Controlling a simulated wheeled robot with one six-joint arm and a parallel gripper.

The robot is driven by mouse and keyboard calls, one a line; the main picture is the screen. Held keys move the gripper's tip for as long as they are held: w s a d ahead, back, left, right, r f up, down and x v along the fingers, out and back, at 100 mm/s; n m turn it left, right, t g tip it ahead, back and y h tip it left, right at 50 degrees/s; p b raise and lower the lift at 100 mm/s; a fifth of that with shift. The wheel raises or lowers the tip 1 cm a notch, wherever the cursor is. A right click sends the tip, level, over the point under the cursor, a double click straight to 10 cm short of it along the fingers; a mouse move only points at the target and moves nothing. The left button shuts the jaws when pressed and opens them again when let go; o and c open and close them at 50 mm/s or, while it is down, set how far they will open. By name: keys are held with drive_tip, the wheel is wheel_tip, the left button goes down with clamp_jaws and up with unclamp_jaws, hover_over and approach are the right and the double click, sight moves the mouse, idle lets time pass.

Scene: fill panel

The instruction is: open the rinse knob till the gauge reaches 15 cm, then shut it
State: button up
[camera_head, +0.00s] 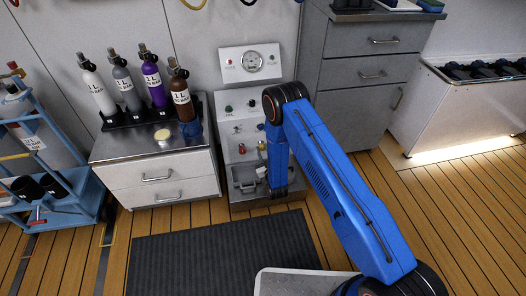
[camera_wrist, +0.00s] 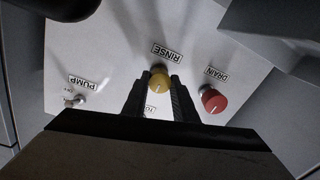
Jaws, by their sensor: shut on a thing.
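The yellow rinse knob (camera_wrist: 159,79) sits between my gripper's two dark fingertips (camera_wrist: 159,92) in the wrist view, under an upside-down RINSE label. My gripper is shut on it. A pale pointer mark shows on the knob's face, but I cannot tell how far it is turned. In the head view the yellow knob (camera_head: 262,146) shows small, just left of my blue arm.
A red DRAIN knob (camera_wrist: 213,100) and a PUMP switch (camera_wrist: 76,101) flank the rinse knob. A small basin (camera_head: 245,184) sits below the panel. Several bottles stand in a rack on the cabinet (camera_head: 158,188) to the left. Grey drawers (camera_head: 372,75) stand to the right.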

drive_tip(key=shift+n, duration=0.3)
drive_tip(key=n, duration=0.8)
drive_tip(key=shift+n, duration=0.4)
drive_tip(key=n, duration=0.4)
drive_tip(key=shift+h, duration=0.4)
drive_tip(key=n, duration=0.5)
drive_tip(key=shift+a, duration=0.1)
drive_tip(key=o, duration=1)
